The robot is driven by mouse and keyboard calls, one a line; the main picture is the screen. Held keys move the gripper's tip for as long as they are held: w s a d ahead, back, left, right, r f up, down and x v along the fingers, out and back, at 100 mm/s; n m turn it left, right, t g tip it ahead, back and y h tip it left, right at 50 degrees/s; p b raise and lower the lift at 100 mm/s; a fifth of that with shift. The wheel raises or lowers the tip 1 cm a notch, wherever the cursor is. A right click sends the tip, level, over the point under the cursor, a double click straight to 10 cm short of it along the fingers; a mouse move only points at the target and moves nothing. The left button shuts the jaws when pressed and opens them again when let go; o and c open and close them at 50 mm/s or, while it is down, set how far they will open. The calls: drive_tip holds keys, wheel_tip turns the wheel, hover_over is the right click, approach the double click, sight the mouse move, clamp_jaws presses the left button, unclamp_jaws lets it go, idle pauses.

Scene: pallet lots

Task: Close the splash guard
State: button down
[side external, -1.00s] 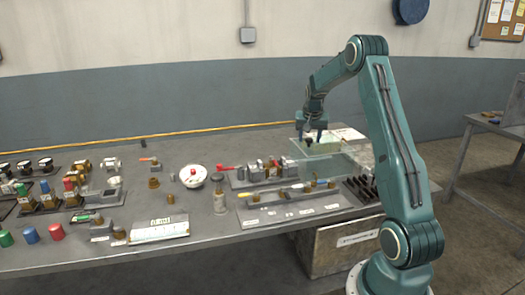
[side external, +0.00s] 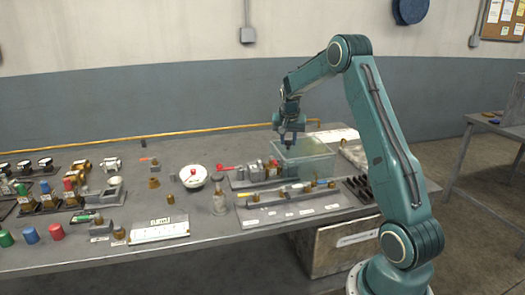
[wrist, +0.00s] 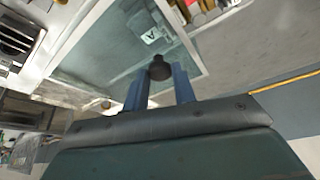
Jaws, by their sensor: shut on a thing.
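The splash guard (side external: 310,160) is a clear, greenish see-through box at the right part of the bench, over the end of the small machine row. My gripper (side external: 288,141) is at its top left edge. In the wrist view, my gripper's blue fingers (wrist: 160,90) are shut on a dark round knob (wrist: 160,68) by the guard's edge. The guard's clear panel (wrist: 105,55) fills the upper left of the wrist view. What lies under the guard is only dimly visible in the side view.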

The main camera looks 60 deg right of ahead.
drive_tip(key=w+a, duration=0.8)
drive_tip(key=shift+w+a, duration=0.3)
drive_tip(key=c, duration=1.1)
unclamp_jaws()
drive_tip(key=shift+a, duration=0.1)
drive_tip(key=shift+c, duration=0.2)
drive_tip(key=shift+r, duration=0.15)
drive_tip(key=v, duration=1.3)
drive_tip(key=shift+s+r, duration=0.15)
drive_tip(key=shift+r, duration=0.05)
drive_tip(key=shift+a, duration=0.15)
